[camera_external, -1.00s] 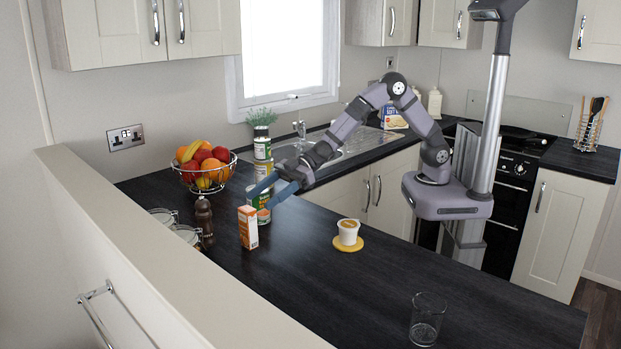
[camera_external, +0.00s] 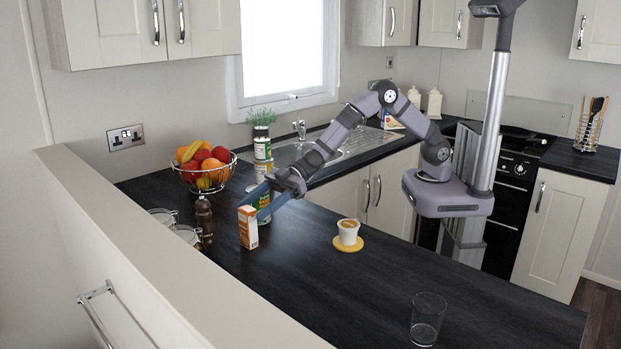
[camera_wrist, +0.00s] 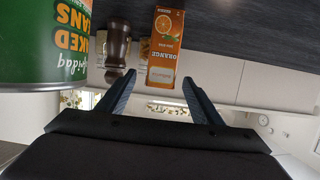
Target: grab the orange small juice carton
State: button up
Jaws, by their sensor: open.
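The orange small juice carton (camera_external: 248,228) stands upright on the dark worktop. In the wrist view the carton (camera_wrist: 166,50) shows its orange front, upside down, ahead of my fingers and roughly centred between them. My gripper (camera_external: 257,203) is open, at the upper right of the carton in the external view. In the wrist view my gripper (camera_wrist: 158,82) has its two blue fingers apart with nothing between them. I cannot tell the exact gap to the carton.
A green baked beans can (camera_wrist: 42,40) is close at the left in the wrist view; stacked cans (camera_external: 263,150) stand behind my gripper. A pepper mill (camera_external: 204,221), jars (camera_external: 187,235) and fruit basket (camera_external: 205,178) are left. A cup (camera_external: 348,232) and glass (camera_external: 427,318) stand right.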

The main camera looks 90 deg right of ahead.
aim_at(252, 208)
jog(key=shift+p+x, duration=0.5)
jog(key=shift+x, duration=1.2)
jog(key=shift+r, duration=0.1)
jog(key=c, duration=1.3)
jog(key=shift+r, duration=0.1)
notch_tip(252, 208, up, 10)
jog(key=shift+f, duration=0.2)
jog(key=shift+r, duration=0.1)
